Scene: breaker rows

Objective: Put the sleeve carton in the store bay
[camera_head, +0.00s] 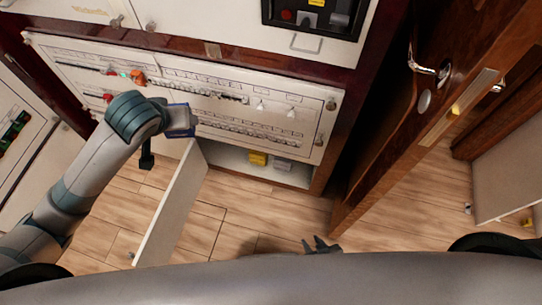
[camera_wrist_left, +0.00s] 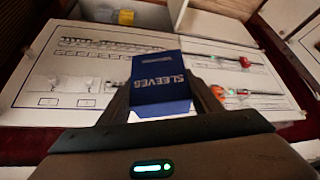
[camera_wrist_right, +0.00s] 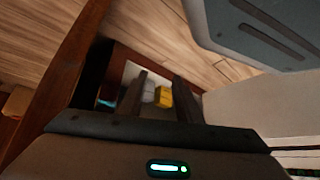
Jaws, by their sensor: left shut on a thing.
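The sleeve carton is a blue box marked SLEEVES (camera_wrist_left: 160,80), held between the fingers of my left gripper (camera_wrist_left: 160,100) in the left wrist view. In the head view the carton (camera_head: 181,121) shows partly behind my left arm, in front of the breaker panel. The open bay below the panel (camera_head: 228,157), apparently the store bay, has a yellow box (camera_head: 258,158) and a pale box (camera_head: 283,164) inside. My right gripper (camera_head: 320,244) is low at the front with fingers apart. In the right wrist view the yellow box (camera_wrist_right: 164,97) shows beyond its empty fingers.
A pale bay door (camera_head: 172,205) hangs open below the panel, left of the bay opening. The breaker panel (camera_head: 215,108) carries rows of switches and colored lamps. A brown wooden door (camera_head: 425,110) stands open at the right. Wood floor in front of the bay is clear.

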